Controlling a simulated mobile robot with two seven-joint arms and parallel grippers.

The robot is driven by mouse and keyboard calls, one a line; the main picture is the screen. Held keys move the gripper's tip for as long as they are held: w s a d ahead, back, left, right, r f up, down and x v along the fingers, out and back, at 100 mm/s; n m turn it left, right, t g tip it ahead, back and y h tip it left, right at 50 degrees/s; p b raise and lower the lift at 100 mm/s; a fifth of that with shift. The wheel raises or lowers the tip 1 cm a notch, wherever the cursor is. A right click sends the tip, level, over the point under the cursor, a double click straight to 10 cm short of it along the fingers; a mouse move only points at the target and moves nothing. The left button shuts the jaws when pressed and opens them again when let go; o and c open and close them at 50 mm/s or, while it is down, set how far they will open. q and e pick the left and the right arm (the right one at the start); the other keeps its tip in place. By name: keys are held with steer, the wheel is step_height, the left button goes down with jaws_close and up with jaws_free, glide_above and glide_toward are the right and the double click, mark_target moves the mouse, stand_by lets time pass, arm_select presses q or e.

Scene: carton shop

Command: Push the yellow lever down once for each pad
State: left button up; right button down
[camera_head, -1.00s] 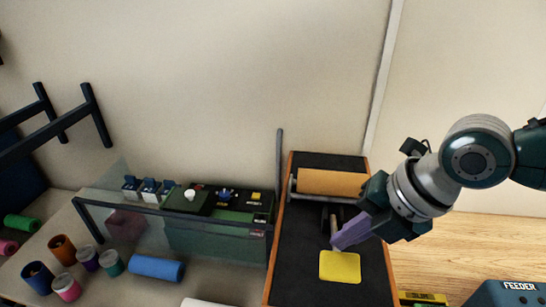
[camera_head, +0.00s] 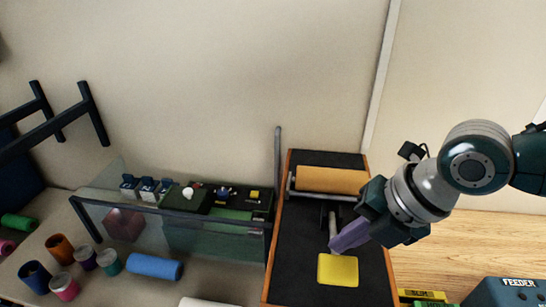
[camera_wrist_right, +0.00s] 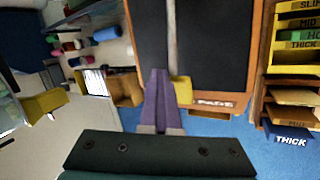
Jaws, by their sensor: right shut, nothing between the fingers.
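The yellow lever (camera_head: 338,271) shows as a flat yellow handle on a grey rod, over the dark face of the orange-edged machine. In the right wrist view the yellow handle (camera_wrist_right: 183,90) is just right of the fingertips, and the grey rod runs up from it. My right gripper (camera_head: 336,249) has purple fingers, shut and empty, at the upper edge of the yellow handle. They look very close to it or touching; I cannot tell which. The same fingers (camera_wrist_right: 157,75) show in the right wrist view. My left gripper is out of view. I cannot make out any pads.
An orange roller (camera_head: 330,179) crosses the machine's upper part. A label reading PADS (camera_wrist_right: 215,103) is on its edge. Left are a clear guard, a blue roll (camera_head: 154,267) and several coloured spools. A FEEDER box (camera_head: 508,292) stands at lower right.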

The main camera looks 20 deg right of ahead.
steer(key=shift+s+a+f, duration=0.2)
stand_by(0.5)
steer(key=shift+w+d+r+p, duration=0.2)
steer(key=shift+w+r+p, duration=0.15)
steer(key=shift+r, duration=0.4)
steer(key=shift+w+d+r+p, duration=0.15)
steer(key=shift+w+r+p, duration=0.15)
steer(key=shift+r, duration=0.45)
steer(key=shift+w+d+r+p, duration=0.2)
steer(key=shift+w+r+p, duration=0.15)
steer(key=shift+r, duration=0.4)
steer(key=shift+w+d+r, duration=0.15)
steer(key=shift+r, duration=0.15)
steer(key=shift+d+r, duration=0.1)
steer(key=r, duration=0.1)
steer(key=w+r+p, duration=0.1)
steer(key=r, duration=0.1)
steer(key=w+d+r, duration=0.1)
steer(key=shift+d+r+p, duration=0.1)
steer(key=shift+r+p, duration=0.05)
steer(key=shift+p, duration=0.2)
